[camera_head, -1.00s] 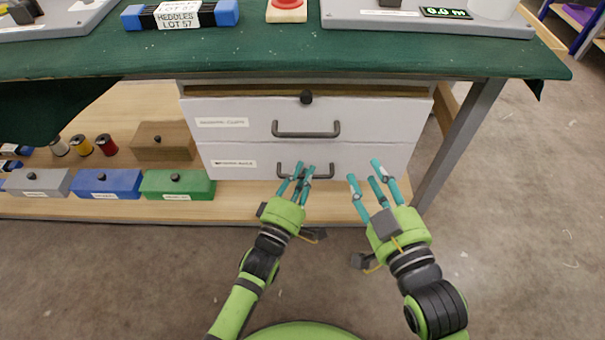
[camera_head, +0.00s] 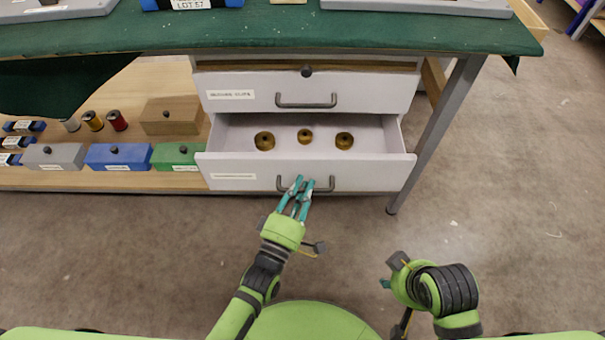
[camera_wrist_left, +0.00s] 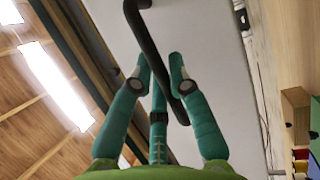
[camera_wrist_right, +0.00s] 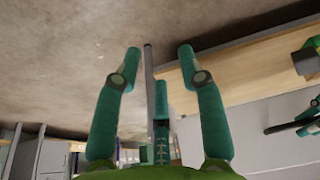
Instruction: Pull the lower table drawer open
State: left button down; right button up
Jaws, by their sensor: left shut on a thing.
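The lower table drawer (camera_head: 235,184) stands open in the head view, pulled out from under the upper drawer. Its dark bar handle (camera_head: 345,184) runs across the front. My left gripper (camera_head: 298,184) is shut on the left part of this handle. The left wrist view shows the handle (camera_wrist_left: 145,35) passing between the teal fingers, with the pale drawer front behind. Three brass-coloured round weights (camera_head: 305,135) lie inside the drawer. My right gripper (camera_wrist_right: 155,65) is away from the drawer, low at the right; its fingers are spread and empty in the right wrist view.
The upper drawer (camera_head: 240,82) is closed. A green-covered table top (camera_head: 400,36) lies above, with a grey leg (camera_head: 436,140) at the right. The lower shelf holds a blue box (camera_head: 118,155), a green box (camera_head: 177,152) and spools. The floor in front is clear.

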pick_arm(q)
jog(key=s+p, duration=0.4)
jog(key=s, duration=1.3)
jog(key=shift+s, duration=0.2)
pick_arm(e)
notch_tip(320, 180, down, 11)
jog(key=shift+a+g, duration=0.15)
jog(key=shift+g, duration=0.15)
pick_arm(q)
jog(key=c, duration=1.1)
grip_release()
jog(key=shift+c, duration=0.2)
jog(key=v, duration=1.2)
pick_arm(e)
jog(key=shift+f, duration=0.1)
